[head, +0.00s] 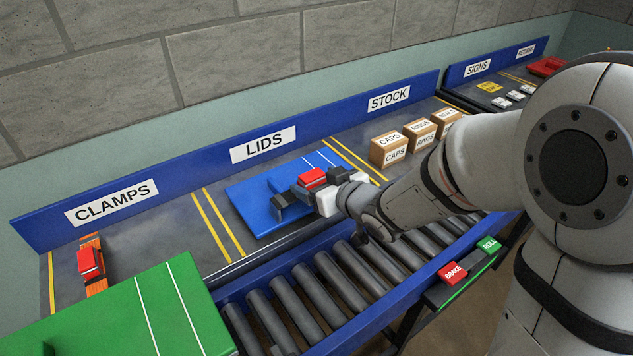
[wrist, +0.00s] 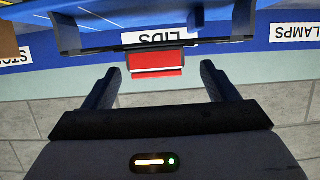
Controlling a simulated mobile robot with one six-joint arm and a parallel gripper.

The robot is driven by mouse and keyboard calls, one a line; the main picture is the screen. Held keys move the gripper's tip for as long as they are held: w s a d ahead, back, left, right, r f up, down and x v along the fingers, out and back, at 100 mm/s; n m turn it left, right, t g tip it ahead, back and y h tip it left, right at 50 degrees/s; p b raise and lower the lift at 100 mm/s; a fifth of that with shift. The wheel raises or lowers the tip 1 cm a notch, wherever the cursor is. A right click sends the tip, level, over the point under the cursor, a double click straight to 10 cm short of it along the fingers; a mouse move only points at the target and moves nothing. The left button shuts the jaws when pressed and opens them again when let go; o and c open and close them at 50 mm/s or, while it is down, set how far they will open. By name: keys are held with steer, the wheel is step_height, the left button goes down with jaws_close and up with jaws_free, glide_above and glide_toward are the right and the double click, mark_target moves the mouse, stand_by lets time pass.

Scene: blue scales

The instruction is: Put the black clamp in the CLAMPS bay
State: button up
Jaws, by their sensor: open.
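The black clamp shows as a thin black bar with a red block on it (wrist: 157,62) in the wrist view, just beyond my fingertips. In the head view its red block (head: 312,177) is above the blue lid in the LIDS bay, partly hidden by my gripper. My gripper (head: 306,192) is open, its dark fingers on either side of the red block; in the wrist view (wrist: 159,76) the gap between them is empty. I cannot tell whether the clamp touches the lid. The CLAMPS bay (head: 69,254) at left holds an orange clamp with a red block (head: 91,262).
The blue lid (head: 255,215) lies in the LIDS bay. A large green panel (head: 150,310) is at the front left, near the orange clamp. A roller conveyor (head: 300,300) runs along the front. Several cardboard boxes (head: 388,150) stand in the STOCK bay.

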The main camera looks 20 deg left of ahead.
mark_target(312, 177)
steer(key=x, duration=0.5)
steer(key=shift+w+d+f, duration=0.1)
steer(key=shift+w+f, duration=0.05)
steer(key=shift+w, duration=0.05)
steer(key=shift+c, duration=0.2)
steer(key=c, duration=1.1)
steer(key=shift+c, duration=0.5)
steer(key=shift+r, duration=0.2)
